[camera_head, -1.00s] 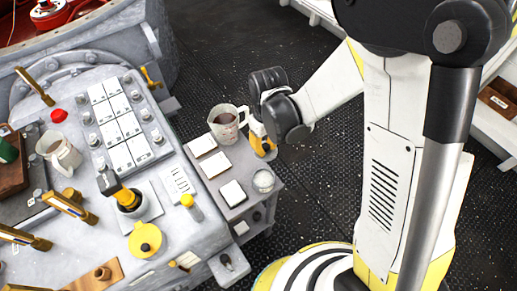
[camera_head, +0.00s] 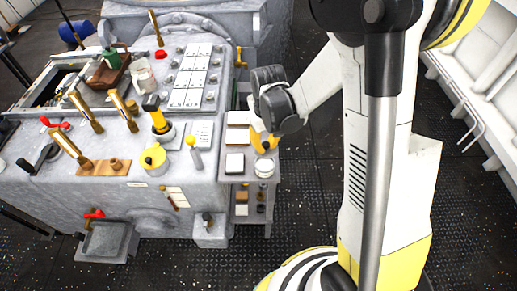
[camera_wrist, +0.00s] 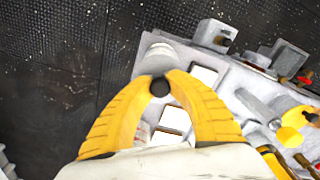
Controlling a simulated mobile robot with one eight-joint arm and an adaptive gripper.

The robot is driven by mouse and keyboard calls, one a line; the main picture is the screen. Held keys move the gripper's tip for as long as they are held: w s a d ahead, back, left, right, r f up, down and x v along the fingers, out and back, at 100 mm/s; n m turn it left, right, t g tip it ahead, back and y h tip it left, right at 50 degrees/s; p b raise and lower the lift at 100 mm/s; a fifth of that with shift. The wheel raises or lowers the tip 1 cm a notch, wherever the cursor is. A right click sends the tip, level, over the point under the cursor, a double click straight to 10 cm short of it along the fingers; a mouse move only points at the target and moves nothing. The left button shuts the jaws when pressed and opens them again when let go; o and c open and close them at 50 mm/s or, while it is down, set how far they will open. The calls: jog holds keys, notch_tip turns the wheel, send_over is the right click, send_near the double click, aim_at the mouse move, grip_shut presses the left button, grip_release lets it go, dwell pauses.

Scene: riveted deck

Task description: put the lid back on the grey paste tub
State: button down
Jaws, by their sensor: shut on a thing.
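My gripper (camera_wrist: 160,90) has its two yellow fingers closed on a small dark round knob (camera_wrist: 159,87). Whatever is under the knob does not show clearly, so I cannot tell that it is the lid. In the head view my gripper (camera_head: 264,143) points down over the small side shelf. A pale round tub (camera_head: 264,168) stands upright at the shelf's near right corner. In the wrist view the tub (camera_wrist: 158,60) shows just beyond the fingertips, apart from them as far as I can see. Its top is too small to read.
The shelf (camera_wrist: 222,92) also bears white square pieces (camera_head: 235,162) beside the tub. Left of it is the grey console (camera_head: 100,190) with upright brass levers, a yellow round piece with a dark knob (camera_head: 153,157) and a pale mug (camera_head: 142,72). Dark deck (camera_head: 310,215) lies open right of the shelf.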

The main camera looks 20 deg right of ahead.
jog(key=shift+f+b, duration=0.3)
jog(key=shift+f, duration=0.05)
notch_tip(320, 180, down, 6)
jog(key=b, duration=0.4)
jog(key=shift+r, duration=0.1)
jog(key=shift+f+b, duration=0.25)
jog(key=shift+b, duration=0.6)
dwell(1.8)
dwell(0.4)
jog(key=c, duration=0.8)
grip_release()
jog(key=shift+o, duration=0.2)
jog(key=shift+r+p, duration=2.55)
jog(key=shift+r, duration=1)
